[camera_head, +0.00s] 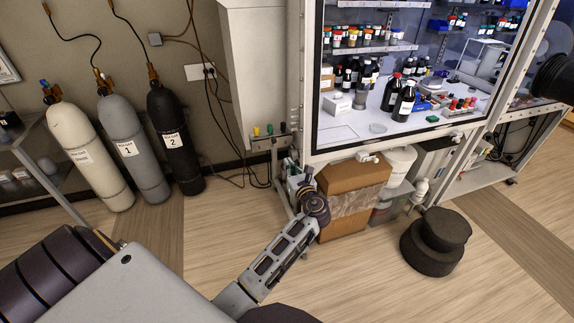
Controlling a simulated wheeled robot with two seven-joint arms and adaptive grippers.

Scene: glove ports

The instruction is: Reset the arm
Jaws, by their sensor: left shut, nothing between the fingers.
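My left arm reaches up from the bottom middle of the head view. Its gripper (308,179) is small in the picture, shut and empty. It shows in front of the lower left corner of the glass-fronted cabinet, beside the upper left edge of a brown cardboard box (345,178). The dark wrist overlaps the box's left side in the picture; I cannot tell whether they touch. My right gripper is not in view.
The glass-fronted cabinet (306,90) holds bottles and jars. Three gas cylinders, white (88,155), grey (133,150) and black (175,135), stand along the left wall. A dark round stepped object (430,262) is at right. Wooden floor (375,285) is clear in front.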

